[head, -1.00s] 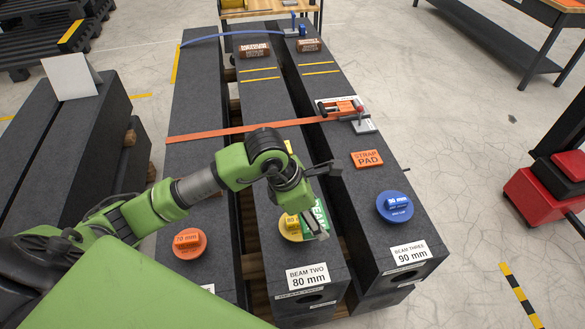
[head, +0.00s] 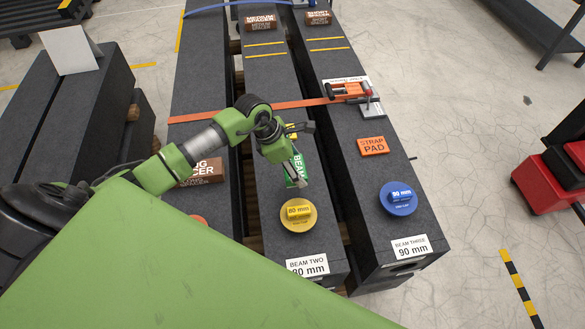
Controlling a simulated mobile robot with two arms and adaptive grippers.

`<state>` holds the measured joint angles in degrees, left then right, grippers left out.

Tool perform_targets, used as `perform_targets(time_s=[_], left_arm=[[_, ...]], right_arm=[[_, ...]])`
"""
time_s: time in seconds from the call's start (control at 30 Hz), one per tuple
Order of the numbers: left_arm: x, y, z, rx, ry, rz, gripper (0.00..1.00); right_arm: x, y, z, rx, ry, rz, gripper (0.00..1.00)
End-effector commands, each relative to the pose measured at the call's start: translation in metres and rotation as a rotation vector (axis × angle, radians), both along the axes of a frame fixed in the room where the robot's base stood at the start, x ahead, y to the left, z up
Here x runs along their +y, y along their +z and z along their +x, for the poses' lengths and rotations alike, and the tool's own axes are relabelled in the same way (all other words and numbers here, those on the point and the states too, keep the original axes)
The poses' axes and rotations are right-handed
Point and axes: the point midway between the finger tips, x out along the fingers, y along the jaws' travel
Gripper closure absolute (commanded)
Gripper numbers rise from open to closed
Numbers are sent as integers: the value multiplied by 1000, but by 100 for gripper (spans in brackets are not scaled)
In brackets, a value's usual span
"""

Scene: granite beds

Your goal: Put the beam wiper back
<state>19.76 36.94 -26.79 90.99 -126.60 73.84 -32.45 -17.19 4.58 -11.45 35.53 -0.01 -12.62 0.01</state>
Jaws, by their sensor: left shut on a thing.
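The green beam wiper (head: 296,172), with part of the word BEAM readable, is over beam two (head: 268,100), the middle dark granite beam. My left gripper (head: 301,164) is shut on it, and the fingers and wrist hide part of it. The wiper is just beyond the yellow 80 mm cap (head: 298,215). I cannot tell whether it touches the beam top. A small yellow patch (head: 291,131) shows behind my wrist, mostly hidden. My right gripper is not in view.
An orange strap (head: 240,110) crosses the beams to a buckle (head: 352,90) on beam three. An orange strap pad (head: 373,146) and a blue 90 mm cap (head: 398,198) lie on beam three. A brown long spacer (head: 203,172) sits on the left beam.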

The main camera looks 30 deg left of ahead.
Motion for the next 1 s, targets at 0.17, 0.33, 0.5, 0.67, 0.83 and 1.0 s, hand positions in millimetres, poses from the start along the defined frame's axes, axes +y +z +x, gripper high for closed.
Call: perform_targets(time_s=[0.17,0.33,0.5,0.67,0.83,1.0], left_arm=[[13,-18,10,-2,2,-2,55],[19,-26,13,-2,1,-1,55],[20,-49,14,1,1,-2,55],[21,-60,14,-2,-1,-1,55],[21,-60,14,-3,-1,0,55],[21,-63,14,-3,-1,1,33]], right_arm=[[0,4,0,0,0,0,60],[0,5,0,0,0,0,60],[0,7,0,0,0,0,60],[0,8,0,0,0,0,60],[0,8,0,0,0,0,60],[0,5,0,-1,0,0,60]])
